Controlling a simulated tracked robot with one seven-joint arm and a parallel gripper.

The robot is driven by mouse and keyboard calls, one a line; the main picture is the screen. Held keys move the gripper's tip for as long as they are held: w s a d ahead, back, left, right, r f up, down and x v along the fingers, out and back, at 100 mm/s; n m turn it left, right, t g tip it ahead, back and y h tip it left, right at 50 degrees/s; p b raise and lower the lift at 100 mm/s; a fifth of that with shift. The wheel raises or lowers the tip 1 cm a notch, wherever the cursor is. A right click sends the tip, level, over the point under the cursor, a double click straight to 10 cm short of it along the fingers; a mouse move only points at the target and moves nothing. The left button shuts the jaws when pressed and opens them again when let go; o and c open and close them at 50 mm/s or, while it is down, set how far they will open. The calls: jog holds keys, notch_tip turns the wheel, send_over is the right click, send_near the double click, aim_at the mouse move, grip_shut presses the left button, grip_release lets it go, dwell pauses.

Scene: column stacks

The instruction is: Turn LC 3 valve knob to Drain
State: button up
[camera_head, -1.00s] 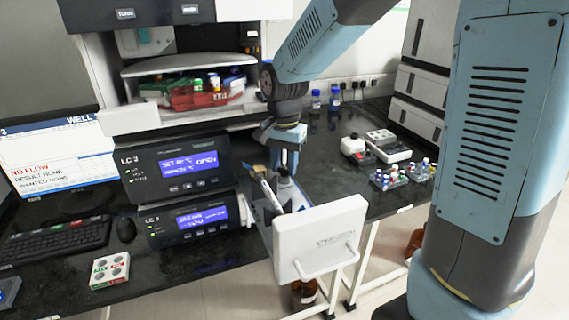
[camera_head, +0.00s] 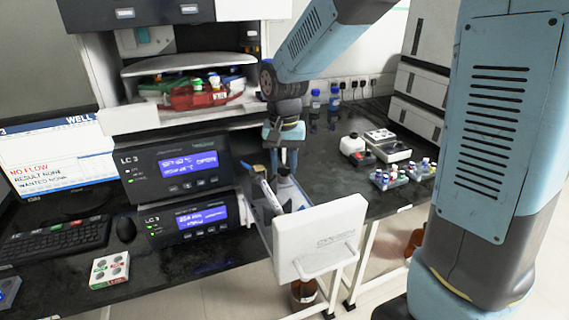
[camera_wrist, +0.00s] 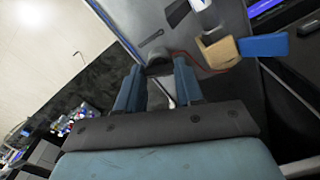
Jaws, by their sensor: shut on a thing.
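The LC 3 unit (camera_head: 178,168) stands at the left with a lit blue display; a second LC 3 panel (camera_head: 186,222) is below it. A white-fronted drawer (camera_head: 318,238) is pulled out to their right. My gripper (camera_head: 286,160) points down into this drawer. In the wrist view my gripper (camera_wrist: 159,84) has its two blue fingers on either side of a dark grey knob-like piece (camera_wrist: 158,62), shut on it. The fingers cover part of this piece, and I cannot read any Drain mark or tell which way it points.
Inside the drawer are a white tube-like item (camera_head: 270,194), a tan block (camera_wrist: 218,52) and a blue block (camera_wrist: 263,45). Bottles (camera_head: 315,104) and vial racks (camera_head: 388,178) stand on the dark bench to the right. A monitor (camera_head: 58,155) reads NO FLOW.

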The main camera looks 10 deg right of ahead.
jog(key=n, duration=1.3)
jog(key=shift+n, duration=0.5)
jog(key=o, duration=1)
jog(key=shift+o, duration=0.2)
notch_tip(320, 180, up, 14)
jog(key=shift+f, duration=0.15)
